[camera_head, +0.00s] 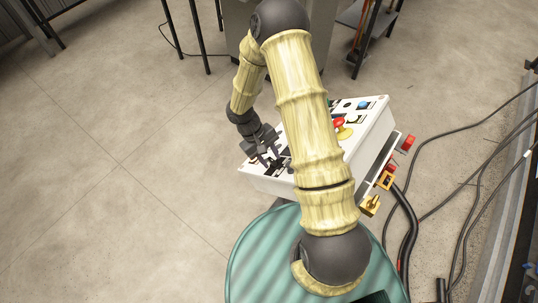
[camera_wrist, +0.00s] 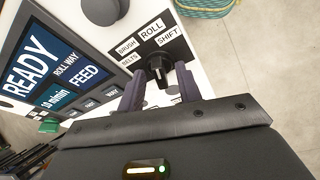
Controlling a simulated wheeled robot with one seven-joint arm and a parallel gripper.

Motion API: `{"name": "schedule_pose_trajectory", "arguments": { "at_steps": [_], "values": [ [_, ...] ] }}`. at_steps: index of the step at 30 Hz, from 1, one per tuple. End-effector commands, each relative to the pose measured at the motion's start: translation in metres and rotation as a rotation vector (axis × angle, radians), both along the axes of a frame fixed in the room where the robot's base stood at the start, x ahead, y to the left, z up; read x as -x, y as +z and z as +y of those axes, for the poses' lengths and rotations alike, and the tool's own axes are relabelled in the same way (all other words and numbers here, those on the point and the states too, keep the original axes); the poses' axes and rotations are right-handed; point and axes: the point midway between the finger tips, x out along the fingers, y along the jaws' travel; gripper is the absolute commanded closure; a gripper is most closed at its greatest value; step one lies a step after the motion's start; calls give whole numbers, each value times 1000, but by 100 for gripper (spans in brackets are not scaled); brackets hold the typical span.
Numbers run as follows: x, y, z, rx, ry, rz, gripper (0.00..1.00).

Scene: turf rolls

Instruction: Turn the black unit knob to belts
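The black unit knob (camera_wrist: 157,68) is on the white control panel (camera_wrist: 205,75) in the wrist view, below the labels BRUSH, ROLL and SHIFT. The BELTS label (camera_wrist: 130,60) is to the knob's left. I cannot tell clearly which label the knob points to. My gripper (camera_wrist: 159,80) has its two dark fingers apart, one on each side of the knob; I see no clear contact. In the head view my gripper (camera_head: 277,163) is low over the near left part of the white panel (camera_head: 262,184), and the knob cannot be made out there.
A blue display (camera_wrist: 45,70) reading READY and FEED is left of the knob. A dark rounded part (camera_wrist: 103,9) is above it. In the head view, red and yellow buttons (camera_head: 345,133) are farther along the panel. Black cables (camera_head: 408,225) run on the floor at right.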

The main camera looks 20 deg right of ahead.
Motion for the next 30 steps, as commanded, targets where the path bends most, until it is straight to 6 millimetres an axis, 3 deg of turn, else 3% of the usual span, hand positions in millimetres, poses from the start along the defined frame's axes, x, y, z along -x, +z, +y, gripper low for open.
{"name": "schedule_pose_trajectory", "arguments": {
  "at_steps": [6,11,30],
  "values": [
    [0,0,0,0,0,0,67],
    [0,0,0,0,0,0,99],
    [-2,2,-1,-66,93,45,100]
  ]
}}
